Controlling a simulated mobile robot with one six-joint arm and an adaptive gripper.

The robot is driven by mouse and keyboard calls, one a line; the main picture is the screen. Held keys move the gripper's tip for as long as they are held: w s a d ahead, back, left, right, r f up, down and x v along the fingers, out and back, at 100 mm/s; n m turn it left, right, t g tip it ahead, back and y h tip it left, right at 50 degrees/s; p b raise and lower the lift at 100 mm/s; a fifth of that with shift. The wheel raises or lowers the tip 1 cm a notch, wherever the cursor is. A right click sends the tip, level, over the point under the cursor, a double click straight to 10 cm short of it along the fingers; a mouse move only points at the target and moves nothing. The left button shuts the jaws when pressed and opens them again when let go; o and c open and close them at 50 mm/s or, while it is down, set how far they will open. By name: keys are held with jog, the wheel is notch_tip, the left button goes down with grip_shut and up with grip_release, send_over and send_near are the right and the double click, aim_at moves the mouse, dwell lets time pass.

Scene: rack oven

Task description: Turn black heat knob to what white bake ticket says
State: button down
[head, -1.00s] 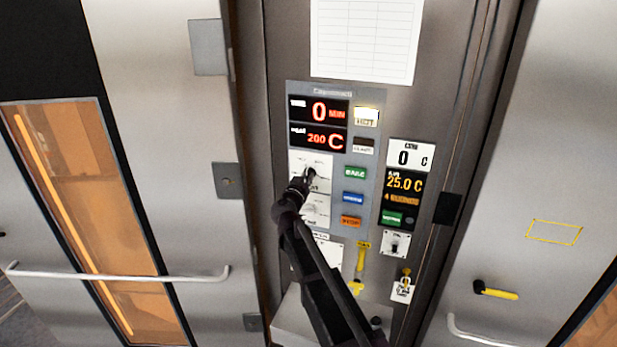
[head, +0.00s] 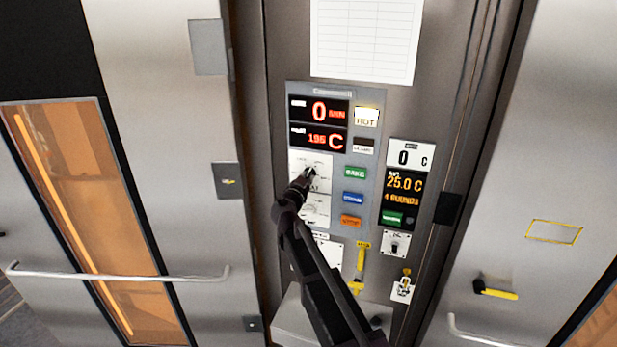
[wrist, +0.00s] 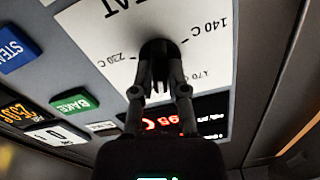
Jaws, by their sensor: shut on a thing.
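The black heat knob (wrist: 158,48) sits on a white dial plate (wrist: 110,22) marked 140 C, 170 C and 230 C. My gripper (wrist: 160,75) is shut on the knob in the wrist view, and its fingers hide part of it. In the head view my gripper (head: 308,178) is at the upper dial, below the red displays. The heat display (head: 318,138) reads about 195 C; its last digit is blurred. The time display (head: 318,111) above it reads 0 MIN. I cannot make out a bake ticket; a white gridded sheet (head: 364,38) hangs above the panel, its text unreadable.
Green, blue and orange buttons (head: 353,198) are right of the dials. A second panel (head: 404,185) shows 0 C and 25.0 C. A lower dial (head: 314,210) lies close under my gripper. Oven doors with handles (head: 120,276) flank the column.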

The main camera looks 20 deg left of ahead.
jog(key=shift+m, duration=1.6)
jog(key=c, duration=0.5)
grip_release()
jog(key=shift+w, duration=0.1)
jog(key=shift+s, duration=0.2)
jog(key=shift+s+d, duration=0.1)
jog(key=shift+s, duration=3.25)
